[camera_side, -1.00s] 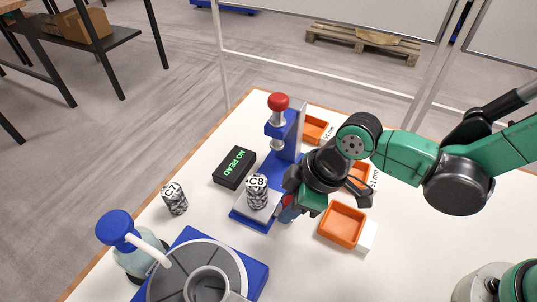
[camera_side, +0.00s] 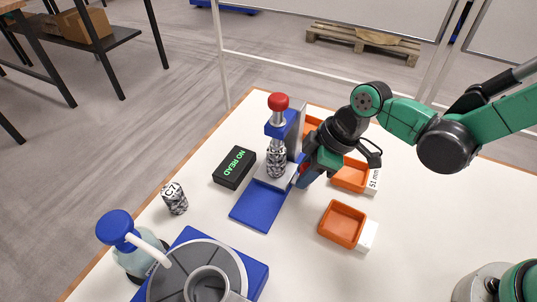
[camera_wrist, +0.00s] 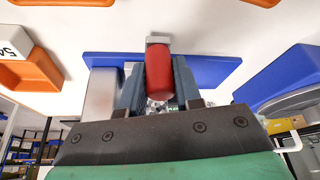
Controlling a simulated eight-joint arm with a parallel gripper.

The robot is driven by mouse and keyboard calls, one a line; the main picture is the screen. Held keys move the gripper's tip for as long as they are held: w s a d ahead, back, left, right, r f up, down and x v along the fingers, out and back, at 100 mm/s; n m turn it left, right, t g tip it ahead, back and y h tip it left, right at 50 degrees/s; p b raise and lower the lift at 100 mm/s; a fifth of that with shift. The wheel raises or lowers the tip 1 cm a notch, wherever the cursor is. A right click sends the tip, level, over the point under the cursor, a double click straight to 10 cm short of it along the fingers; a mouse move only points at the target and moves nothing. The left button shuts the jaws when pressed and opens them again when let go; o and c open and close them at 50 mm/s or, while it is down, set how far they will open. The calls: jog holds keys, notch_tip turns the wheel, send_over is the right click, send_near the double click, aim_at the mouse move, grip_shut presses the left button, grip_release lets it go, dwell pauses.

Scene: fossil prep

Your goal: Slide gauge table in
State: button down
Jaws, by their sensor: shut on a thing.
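The gauge has a blue base (camera_side: 258,208), an upright column and a red-topped plunger (camera_side: 278,102). Its grey sliding table (camera_side: 275,184) sits at the column end of the base, with the near part of the base bare. A mottled cylinder (camera_side: 276,161) stands upright on the table beneath the plunger; I cannot tell whether they touch. My gripper (camera_side: 303,172) is at the right side of the table. In the wrist view my gripper (camera_wrist: 158,92) is shut on a red handle (camera_wrist: 158,70), which is between the fingers.
A mottled cylinder marked C7 (camera_side: 174,198) stands farther left. Orange trays (camera_side: 342,222) lie to the right. A blue-based round device (camera_side: 200,270) and a blue-topped bottle (camera_side: 128,240) are at the front.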

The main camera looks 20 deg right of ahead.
jog(key=shift+w+d, duration=0.2)
jog(key=c, duration=0.6)
grip_release()
jog(key=shift+s+r, duration=0.1)
jog(key=shift+v, duration=2.7)
jog(key=s+d+r+m+t+h, duration=0.2)
jog(key=d+r+m, duration=0.1)
jog(key=d+m, duration=0.3)
jog(key=s+d+r+m+t+h, duration=0.2)
jog(key=d+r+m+t, duration=0.1)
jog(key=d+m, duration=0.3)
jog(key=d, duration=0.2)
jog(key=shift+d+r, duration=0.15)
jog(key=shift+d, duration=0.2)
